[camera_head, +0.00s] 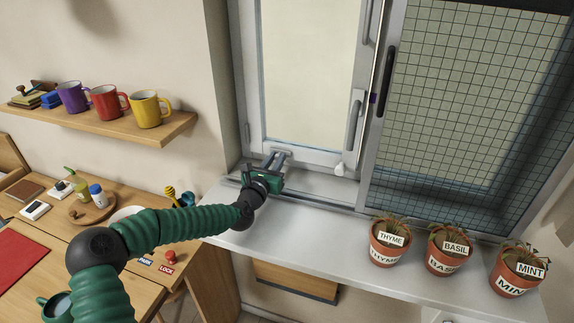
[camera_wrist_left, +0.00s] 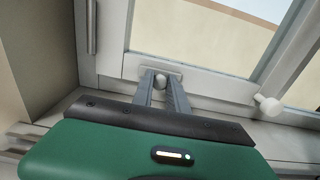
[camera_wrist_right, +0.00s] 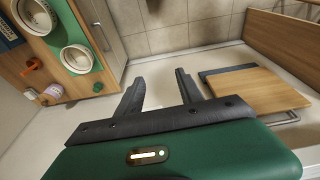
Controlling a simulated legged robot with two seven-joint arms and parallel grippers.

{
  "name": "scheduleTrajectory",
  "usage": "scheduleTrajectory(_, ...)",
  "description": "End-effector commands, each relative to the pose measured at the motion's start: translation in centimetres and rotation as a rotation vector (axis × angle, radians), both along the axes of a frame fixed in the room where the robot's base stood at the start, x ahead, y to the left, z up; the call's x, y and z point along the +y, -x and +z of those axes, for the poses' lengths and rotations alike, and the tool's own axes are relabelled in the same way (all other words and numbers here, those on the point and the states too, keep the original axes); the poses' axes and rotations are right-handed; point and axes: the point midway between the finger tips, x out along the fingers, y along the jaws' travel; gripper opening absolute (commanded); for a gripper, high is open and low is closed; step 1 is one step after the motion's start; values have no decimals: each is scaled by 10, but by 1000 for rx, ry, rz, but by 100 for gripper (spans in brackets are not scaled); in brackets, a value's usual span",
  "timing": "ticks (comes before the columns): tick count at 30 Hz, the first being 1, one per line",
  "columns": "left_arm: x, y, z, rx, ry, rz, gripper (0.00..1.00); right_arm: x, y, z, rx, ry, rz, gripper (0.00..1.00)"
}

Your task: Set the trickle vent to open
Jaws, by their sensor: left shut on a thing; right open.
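My left gripper (camera_head: 275,160) reaches to the bottom rail of the white window sash (camera_head: 304,155). In the left wrist view its fingers (camera_wrist_left: 161,88) are closed around a small round knob (camera_wrist_left: 159,80) on a pale plate set in that rail. The knob looks like the trickle vent's slider; its open and shut marks cannot be read. The fingers hide part of the plate. My right gripper (camera_wrist_right: 160,86) is open and empty in the right wrist view, and it is outside the head view.
A white peg-like handle (camera_head: 340,169) sticks out right of my left gripper. The sill (camera_head: 310,225) carries thyme (camera_head: 391,240), basil (camera_head: 448,250) and mint (camera_head: 515,270) pots at right. A mesh screen (camera_head: 465,100) covers the right window. A shelf (camera_head: 110,122) holds mugs.

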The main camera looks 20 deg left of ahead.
Motion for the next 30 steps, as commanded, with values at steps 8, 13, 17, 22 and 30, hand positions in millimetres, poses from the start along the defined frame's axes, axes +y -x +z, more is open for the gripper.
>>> scheduleTrajectory(8,8,0,0,1,-1,3,0,0,0,-1,0,0,0,44)
scheduleTrajectory(13,8,0,0,0,-1,3,32,0,0,-1,0,0,0,44)
scheduleTrajectory(17,7,0,0,0,-1,2,41,0,0,-1,0,0,0,44)
scheduleTrajectory(22,7,0,0,0,-1,1,41,0,0,-1,0,0,0,44)
scheduleTrajectory(30,9,30,0,1,-1,1,41,0,0,-2,0,0,0,44)
